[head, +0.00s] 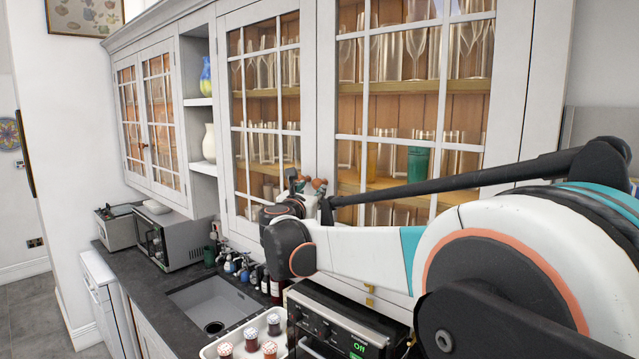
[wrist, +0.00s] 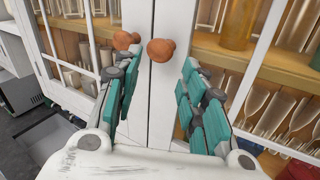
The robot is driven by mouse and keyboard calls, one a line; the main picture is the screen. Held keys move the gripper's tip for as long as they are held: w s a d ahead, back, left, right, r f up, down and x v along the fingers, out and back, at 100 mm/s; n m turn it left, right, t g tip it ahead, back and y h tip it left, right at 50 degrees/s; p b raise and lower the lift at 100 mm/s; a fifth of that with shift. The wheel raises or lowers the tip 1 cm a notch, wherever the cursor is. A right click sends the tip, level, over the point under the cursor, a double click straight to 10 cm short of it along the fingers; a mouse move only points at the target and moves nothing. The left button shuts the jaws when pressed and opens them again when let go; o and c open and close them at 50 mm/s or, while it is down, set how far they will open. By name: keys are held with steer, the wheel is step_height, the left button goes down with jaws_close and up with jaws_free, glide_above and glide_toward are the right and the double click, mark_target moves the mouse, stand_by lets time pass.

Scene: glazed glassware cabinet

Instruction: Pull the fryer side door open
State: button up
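Two tall glazed cabinet doors meet in front of my gripper, both shut: the left door (head: 223,112) and the right door (head: 327,90). Each carries a round orange-brown knob near the seam, the left knob (wrist: 124,40) and the right knob (wrist: 161,50). My gripper (wrist: 163,62) is open and empty, its teal-padded fingers spread low in front of the knobs. The right knob shows between the fingertips; the left knob lies just beyond the left fingertip. I see no clear contact. In the head view, my arm partly hides the gripper (head: 308,184). A small boxy appliance, possibly the fryer (head: 117,230), stands far left.
A microwave (head: 172,240) and a sink (head: 213,303) are on the dark counter. Bottles (head: 275,287), a tray of shakers (head: 232,335) and a black oven (head: 335,325) crowd the space below my arm. Glassware fills the shelves behind the panes.

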mark_target(317, 186)
steer(key=w, duration=0.2)
steer(key=w+p, duration=0.1)
steer(key=w, duration=0.2)
steer(key=w+d+p, duration=0.1)
steer(key=w, duration=0.2)
steer(key=shift+d, duration=0.1)
jaws_close()
